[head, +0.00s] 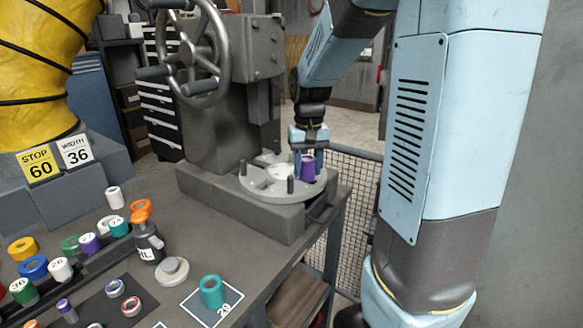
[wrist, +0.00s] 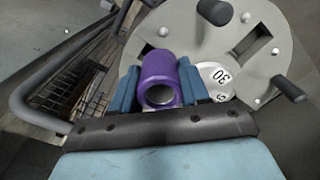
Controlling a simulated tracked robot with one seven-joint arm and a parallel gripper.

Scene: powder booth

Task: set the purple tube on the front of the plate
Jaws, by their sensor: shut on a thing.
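The purple tube (head: 308,168) is between the fingers of my gripper (head: 309,150), over the right part of the round grey plate (head: 262,193). In the wrist view the purple tube (wrist: 160,78) lies between the two blue fingers of my gripper (wrist: 158,92), which are shut on it. Its open end faces the camera. The plate (wrist: 180,28) fills the upper middle of the wrist view, with slots, dark pegs and a pale numbered disc (wrist: 218,78). I cannot tell whether the tube touches the plate.
A machine with a handwheel (head: 193,48) stands behind the plate. Dark pegs (head: 290,184) rise from the plate. Several coloured rings and tubes, a dark bottle (head: 148,243) and a teal tube (head: 212,291) on a numbered card stand on the bench at left. A mesh guard (head: 350,195) is at right.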

